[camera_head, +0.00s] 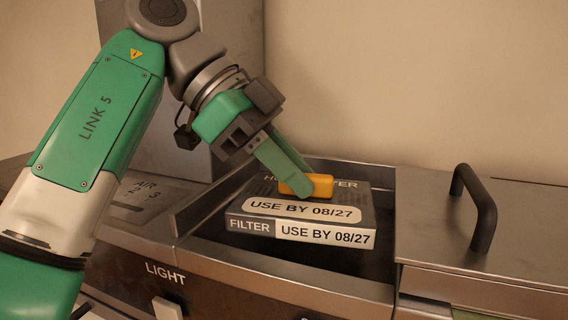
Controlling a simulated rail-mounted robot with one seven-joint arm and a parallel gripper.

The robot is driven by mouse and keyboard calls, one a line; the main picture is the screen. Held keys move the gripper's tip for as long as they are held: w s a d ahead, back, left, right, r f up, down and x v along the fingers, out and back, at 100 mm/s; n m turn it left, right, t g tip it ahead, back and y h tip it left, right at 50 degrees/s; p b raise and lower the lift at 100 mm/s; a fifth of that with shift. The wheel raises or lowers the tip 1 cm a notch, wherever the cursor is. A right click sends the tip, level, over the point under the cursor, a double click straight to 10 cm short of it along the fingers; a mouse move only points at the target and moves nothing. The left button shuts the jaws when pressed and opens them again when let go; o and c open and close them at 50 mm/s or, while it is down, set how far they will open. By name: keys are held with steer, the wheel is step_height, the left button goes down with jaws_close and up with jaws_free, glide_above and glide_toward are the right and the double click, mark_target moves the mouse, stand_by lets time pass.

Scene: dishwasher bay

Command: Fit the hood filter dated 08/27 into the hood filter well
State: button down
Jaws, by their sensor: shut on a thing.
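The hood filter (300,218) is a flat grey box with white labels reading "USE BY 08/27" on its top and front. It has an orange grip tab (322,184) on top. My gripper (300,188) is shut on this tab from above. The filter is over the hood filter well (345,264), a dark rectangular recess with metal walls. Dark well space shows in front of and left of the filter. I cannot tell whether the filter touches the well floor, and its far side is partly hidden by my gripper.
A metal panel with a black bar handle (484,212) lies right of the well. A panel marked "AIR" (143,192) is to the left. The front face has a "LIGHT" label and a pale switch (167,308). A tall metal housing (238,45) stands behind my arm.

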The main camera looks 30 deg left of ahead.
steer(key=shift+w+r+p, duration=0.25)
steer(key=shift+w+p, duration=0.25)
steer(key=shift+w, duration=0.35)
steer(key=shift+w+a+f, duration=0.15)
steer(key=shift+w+f, duration=0.15)
steer(key=shift+f, duration=0.5)
steer(key=shift+f+b, duration=0.4)
steer(key=shift+f, duration=0.6)
steer(key=c, duration=0.8)
jaws_free()
